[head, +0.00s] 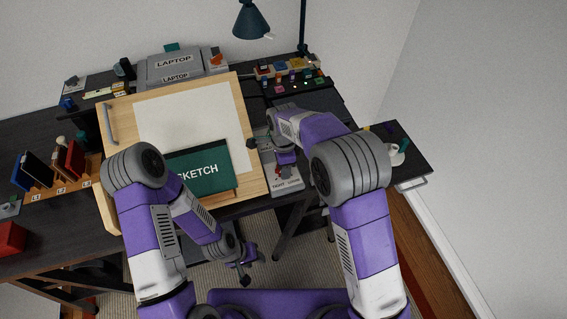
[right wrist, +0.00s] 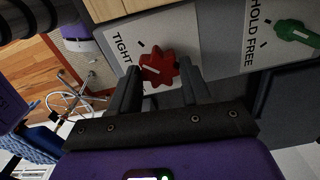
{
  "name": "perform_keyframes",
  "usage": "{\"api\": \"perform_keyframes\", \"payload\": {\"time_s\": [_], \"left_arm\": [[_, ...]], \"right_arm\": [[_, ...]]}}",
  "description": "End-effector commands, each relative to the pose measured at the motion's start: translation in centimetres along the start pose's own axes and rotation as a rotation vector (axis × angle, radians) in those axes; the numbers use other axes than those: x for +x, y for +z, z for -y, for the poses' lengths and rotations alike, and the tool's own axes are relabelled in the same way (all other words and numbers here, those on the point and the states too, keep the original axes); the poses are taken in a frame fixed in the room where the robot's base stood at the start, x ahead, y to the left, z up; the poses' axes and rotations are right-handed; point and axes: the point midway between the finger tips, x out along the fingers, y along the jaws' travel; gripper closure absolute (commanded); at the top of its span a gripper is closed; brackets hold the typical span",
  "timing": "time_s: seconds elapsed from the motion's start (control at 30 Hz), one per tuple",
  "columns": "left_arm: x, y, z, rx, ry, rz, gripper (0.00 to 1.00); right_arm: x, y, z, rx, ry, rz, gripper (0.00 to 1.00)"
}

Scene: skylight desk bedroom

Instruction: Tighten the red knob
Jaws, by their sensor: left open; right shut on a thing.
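The red knob (right wrist: 160,67) is a lobed knob with a pale pointer line. It sits on a white plate (right wrist: 187,22) whose word TIGHT is readable in the right wrist view. In the head view, the plate (head: 287,185) lies right of the drawing board, marked TIGHT and LOOSE. My right gripper (right wrist: 160,82) is shut on the red knob, one finger on each side. In the head view my right arm partly covers the spot. My left gripper (head: 243,265) is open and empty, low in front of the desk.
A green knob (right wrist: 296,33) on a HOLD/FREE plate is beside the red one. The tilted drawing board (head: 247,122) carries a green SKETCH book (head: 190,164). A lamp (head: 251,20) and small coloured items stand behind. A side table (head: 416,165) with a cup is at right.

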Motion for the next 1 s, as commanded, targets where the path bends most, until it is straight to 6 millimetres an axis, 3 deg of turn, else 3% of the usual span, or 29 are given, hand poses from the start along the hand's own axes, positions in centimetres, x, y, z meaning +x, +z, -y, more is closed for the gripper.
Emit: {"api": "perform_keyframes", "payload": {"time_s": [0.4, 1.0], "left_arm": [[-1.04, 0.04, -0.39, 0.000, 0.000, 0.000, 0.57], [-1.19, 0.06, -0.44, 0.000, 0.000, 0.000, 0.57]], "right_arm": [[-0.17, 0.08, -0.03, 0.240, -0.002, 0.001, 0.83], [-0.12, 0.07, -0.01, 0.295, -0.003, 0.002, 0.83]]}}
